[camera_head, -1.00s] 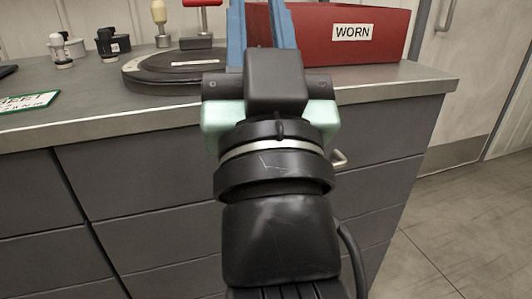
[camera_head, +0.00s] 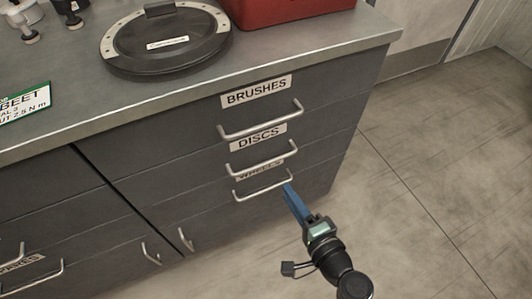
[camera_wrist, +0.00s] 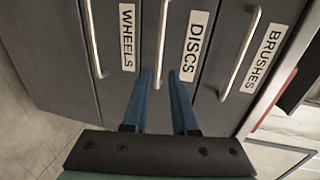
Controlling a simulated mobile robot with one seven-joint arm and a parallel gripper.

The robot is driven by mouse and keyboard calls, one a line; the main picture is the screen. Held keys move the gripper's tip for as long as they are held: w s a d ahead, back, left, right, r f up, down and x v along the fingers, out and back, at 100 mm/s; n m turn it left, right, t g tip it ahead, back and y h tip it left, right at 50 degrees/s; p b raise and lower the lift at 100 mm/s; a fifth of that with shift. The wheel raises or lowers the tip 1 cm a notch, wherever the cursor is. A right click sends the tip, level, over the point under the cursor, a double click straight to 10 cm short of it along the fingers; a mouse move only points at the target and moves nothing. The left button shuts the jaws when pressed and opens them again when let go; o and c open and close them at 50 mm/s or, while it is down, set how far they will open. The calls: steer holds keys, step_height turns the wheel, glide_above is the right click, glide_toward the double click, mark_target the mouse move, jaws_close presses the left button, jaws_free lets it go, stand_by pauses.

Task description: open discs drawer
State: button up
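The discs drawer (camera_head: 215,160) is shut, flush with the grey cabinet front, between the brushes and wheels drawers. Its white "DISCS" label (camera_head: 259,137) sits above its silver bar handle (camera_head: 263,158). My gripper (camera_head: 288,188) has blue fingers and is low at the right, its tips overlapping the right end of the wheels handle (camera_head: 263,186) in the head view. In the wrist view my gripper (camera_wrist: 160,73) is open and empty. There the near end of the discs handle (camera_wrist: 163,45) shows between the fingertips; I cannot tell the depth gap.
The brushes handle (camera_head: 262,122) sticks out above. A black round disc housing (camera_head: 168,45) and a red bin (camera_head: 285,8) stand on the counter. More handles are at lower left. The floor (camera_head: 430,170) right of the cabinet is clear.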

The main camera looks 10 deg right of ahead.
mark_target(267, 163)
steer(key=b+x, duration=0.2)
steer(key=x, duration=1)
steer(key=shift+w+a+b, duration=0.15)
steer(key=shift+w+b, duration=0.25)
jaws_close()
stand_by(0.8)
